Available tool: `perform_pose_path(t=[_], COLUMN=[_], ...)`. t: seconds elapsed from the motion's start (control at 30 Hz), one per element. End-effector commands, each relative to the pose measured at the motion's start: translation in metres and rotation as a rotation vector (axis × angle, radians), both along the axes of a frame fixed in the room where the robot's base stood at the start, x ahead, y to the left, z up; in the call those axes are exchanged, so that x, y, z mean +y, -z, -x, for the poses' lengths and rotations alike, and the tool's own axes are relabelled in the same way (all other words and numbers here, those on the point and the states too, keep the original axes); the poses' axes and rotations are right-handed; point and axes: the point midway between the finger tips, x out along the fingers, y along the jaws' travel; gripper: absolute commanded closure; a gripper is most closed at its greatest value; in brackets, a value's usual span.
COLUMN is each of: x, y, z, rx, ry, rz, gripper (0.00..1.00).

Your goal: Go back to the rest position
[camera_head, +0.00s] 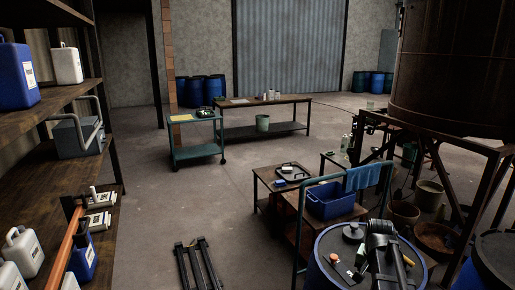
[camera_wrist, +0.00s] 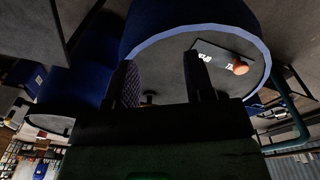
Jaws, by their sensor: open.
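My gripper (camera_wrist: 160,78) shows in the wrist view with its two dark fingers apart and nothing visible between them. The grey top of a blue-rimmed drum (camera_wrist: 262,62) lies beyond the fingers. A black plate with white markings (camera_wrist: 218,57) and an orange round knob (camera_wrist: 240,68) are on that top. In the head view my dark arm end (camera_head: 385,250) is over the right part of the same drum (camera_head: 318,245), at the lower right. The fingertips are hard to make out there, and I cannot tell whether they touch the drum.
A shelf rack (camera_head: 60,165) with jugs stands at the left. A blue crate (camera_head: 330,200) sits on a low table behind the drum. A large rusty vat (camera_head: 455,60) on a frame stands at the right. The floor in the middle is mostly clear.

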Motion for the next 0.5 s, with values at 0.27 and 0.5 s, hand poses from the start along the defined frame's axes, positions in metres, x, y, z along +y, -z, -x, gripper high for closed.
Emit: perform_pose_path(t=[0.27, 0.5], x=[0.161, 0.179], y=[0.0, 0.0], z=[0.133, 0.128], rx=[0.034, 0.034], ry=[-0.607, -0.651], rz=[-0.038, -0.037], gripper=[0.52, 0.52])
